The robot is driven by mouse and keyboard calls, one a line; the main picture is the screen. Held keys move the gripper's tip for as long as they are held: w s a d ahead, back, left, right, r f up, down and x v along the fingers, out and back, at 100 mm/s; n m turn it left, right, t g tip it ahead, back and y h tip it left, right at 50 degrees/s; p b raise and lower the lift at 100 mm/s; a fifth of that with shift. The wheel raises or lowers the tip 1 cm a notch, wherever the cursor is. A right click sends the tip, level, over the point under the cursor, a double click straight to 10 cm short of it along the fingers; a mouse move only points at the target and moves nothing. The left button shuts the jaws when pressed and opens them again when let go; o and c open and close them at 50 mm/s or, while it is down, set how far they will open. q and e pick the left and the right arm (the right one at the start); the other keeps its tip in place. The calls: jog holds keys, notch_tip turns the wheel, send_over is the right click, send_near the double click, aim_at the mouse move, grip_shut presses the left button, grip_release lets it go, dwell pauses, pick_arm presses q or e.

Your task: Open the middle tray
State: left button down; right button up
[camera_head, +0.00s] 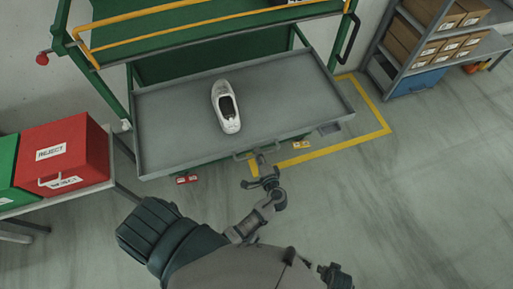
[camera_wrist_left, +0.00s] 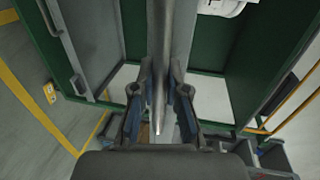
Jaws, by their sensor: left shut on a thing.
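The middle tray (camera_head: 285,112) is a wide grey tray in a green rack, sticking out in front of the rack's posts. A white shoe (camera_head: 227,107) with a dark opening lies on it; a bit of white at the top of the left wrist view (camera_wrist_left: 220,6) looks like this shoe. My left gripper (camera_head: 266,174) is at the middle of the tray's front edge, by its handle. In the left wrist view, its fingers (camera_wrist_left: 160,112) are shut on a long grey bar (camera_wrist_left: 164,50), seemingly the tray's handle or front edge.
An upper shelf with yellow rails (camera_head: 190,12) overhangs the tray's back. A red REJECT box (camera_head: 68,150) stands on a side table at left. A shelf of cartons (camera_head: 425,42) stands at back right.

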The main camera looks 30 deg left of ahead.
pick_arm(q)
jog(key=shift+s+f, duration=0.1)
jog(key=shift+f, duration=0.15)
jog(key=c, duration=1.3)
grip_release()
jog(key=shift+o, duration=0.6)
jog(key=shift+a+r, duration=0.1)
jog(key=shift+s+d, duration=0.1)
jog(key=shift+d, duration=0.15)
jog(key=v, duration=1.1)
jog(key=shift+s+d, duration=0.15)
